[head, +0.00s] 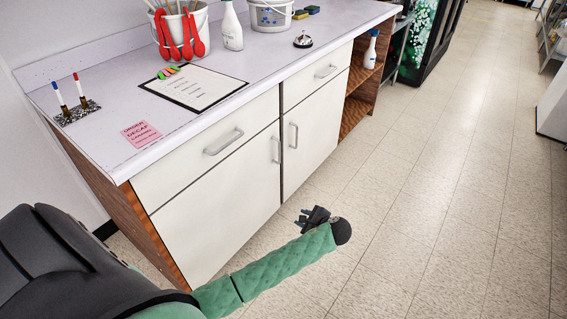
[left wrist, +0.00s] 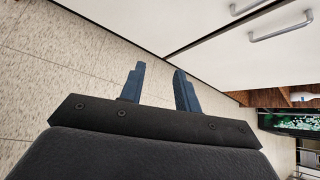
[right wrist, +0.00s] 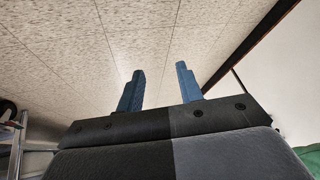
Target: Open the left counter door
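The left counter door (head: 222,218) is a white panel under a drawer and looks closed. Its upright metal handle (head: 277,149) is near its right edge. My left gripper (head: 304,217) is in front of the doors, low and to the right of that handle, apart from it. In the left wrist view its two blue fingers (left wrist: 160,75) are spread with nothing between them. White door fronts and a metal handle (left wrist: 281,26) show at the upper right there. My right gripper (right wrist: 160,78) is open and empty in its wrist view, and out of the head view.
The right counter door (head: 312,138) is closed, with its handle (head: 293,135) close beside the left door's. Drawers (head: 215,148) sit above both. Tiled floor (head: 420,220) is clear to the right.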

